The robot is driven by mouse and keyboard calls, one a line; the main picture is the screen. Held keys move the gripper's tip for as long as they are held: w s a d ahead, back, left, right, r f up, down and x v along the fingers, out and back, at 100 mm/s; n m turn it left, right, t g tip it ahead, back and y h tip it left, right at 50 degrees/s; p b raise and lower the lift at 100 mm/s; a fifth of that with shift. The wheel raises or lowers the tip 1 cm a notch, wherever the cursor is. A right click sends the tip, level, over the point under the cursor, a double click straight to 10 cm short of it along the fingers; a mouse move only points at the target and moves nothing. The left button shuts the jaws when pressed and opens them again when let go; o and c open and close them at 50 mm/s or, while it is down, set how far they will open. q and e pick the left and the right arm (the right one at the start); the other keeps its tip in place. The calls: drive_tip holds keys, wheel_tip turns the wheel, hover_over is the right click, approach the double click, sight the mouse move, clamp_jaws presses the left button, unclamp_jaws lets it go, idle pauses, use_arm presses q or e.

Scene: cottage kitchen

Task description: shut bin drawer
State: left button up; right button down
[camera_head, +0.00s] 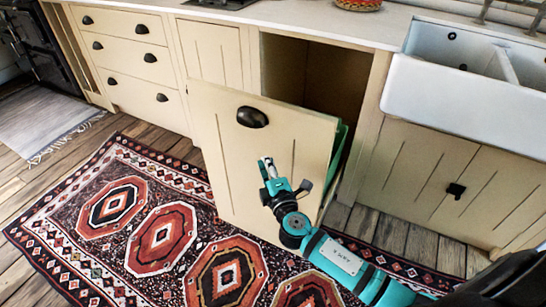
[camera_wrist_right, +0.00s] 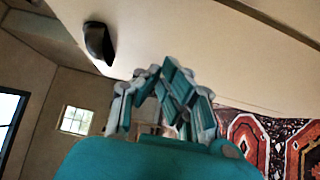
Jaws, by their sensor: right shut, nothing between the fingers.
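The bin drawer (camera_head: 228,151) is a cream panel with a dark cup handle (camera_head: 252,117) near its top. It is pulled out from the counter, with a dark gap behind it and a green bin (camera_head: 338,150) inside. My right gripper (camera_head: 266,163) is shut and empty in front of the panel, below the handle. I cannot tell whether it touches the panel. In the right wrist view, the gripper fingers (camera_wrist_right: 163,75) show close to the cream panel (camera_wrist_right: 210,50), with the dark handle (camera_wrist_right: 98,43) to the upper left. My left gripper is not in view.
A patterned rug (camera_head: 165,238) covers the floor in front. A white sink (camera_head: 470,95) and a closed cupboard (camera_head: 420,175) stand to the right. Closed drawers (camera_head: 125,60) are at left. A woven basket (camera_head: 358,4) sits on the counter (camera_head: 300,22).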

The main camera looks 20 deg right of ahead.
sight(269, 147)
drive_tip(key=shift+w+d, duration=0.45)
drive_tip(key=shift+d, duration=0.25)
drive_tip(key=shift+w+d, duration=0.4)
drive_tip(key=shift+d, duration=0.25)
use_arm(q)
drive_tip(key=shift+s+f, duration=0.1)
use_arm(e)
drive_tip(key=shift+d, duration=0.1)
